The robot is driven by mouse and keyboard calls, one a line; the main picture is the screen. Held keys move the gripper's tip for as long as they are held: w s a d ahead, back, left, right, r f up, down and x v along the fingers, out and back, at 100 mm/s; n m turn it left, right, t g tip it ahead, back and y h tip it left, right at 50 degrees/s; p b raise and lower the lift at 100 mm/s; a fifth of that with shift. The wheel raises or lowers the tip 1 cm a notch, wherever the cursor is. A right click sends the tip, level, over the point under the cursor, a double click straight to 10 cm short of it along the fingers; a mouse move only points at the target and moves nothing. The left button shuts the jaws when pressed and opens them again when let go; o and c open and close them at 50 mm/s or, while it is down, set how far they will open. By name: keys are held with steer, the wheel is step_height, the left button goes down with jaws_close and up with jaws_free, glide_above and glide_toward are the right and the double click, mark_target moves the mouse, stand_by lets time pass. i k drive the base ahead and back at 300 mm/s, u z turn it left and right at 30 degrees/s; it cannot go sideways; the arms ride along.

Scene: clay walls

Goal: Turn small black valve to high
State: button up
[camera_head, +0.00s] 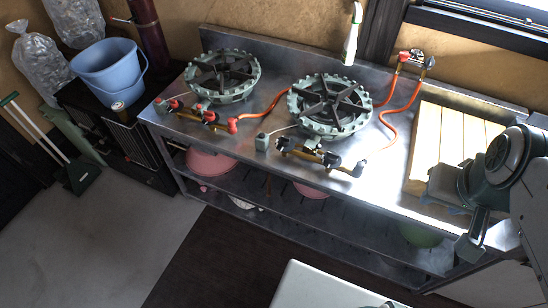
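The right gas burner (330,103) has a brass manifold (305,153) at its front with several black valves. One black valve (283,143) is at the manifold's left end, another black valve (331,160) is right of its middle, and a dark valve end (360,168) is at the right. Which one is the small valve, and its setting, I cannot tell. My gripper (470,245) hangs at the right, in front of the counter's front edge, well apart from the valves. Its fingers are small and partly unclear, so I cannot tell if it is open.
The left burner (222,77) has red valves (210,116). Orange hoses (399,113) run across the steel counter (385,185). A wooden board (455,140) lies at the right. Pink bowls (210,162) sit on the shelf below. A blue bucket (108,68) stands at the left. A white surface (320,288) is at the bottom.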

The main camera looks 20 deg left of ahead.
mark_target(285, 140)
steer(key=z, duration=0.05)
steer(key=k, duration=0.45)
steer(key=u, duration=1)
steer(key=i, duration=1)
steer(key=u, duration=0.1)
steer(key=k, duration=0.5)
steer(key=u, duration=1.05)
steer(key=i, duration=0.65)
steer(key=z, duration=1.5)
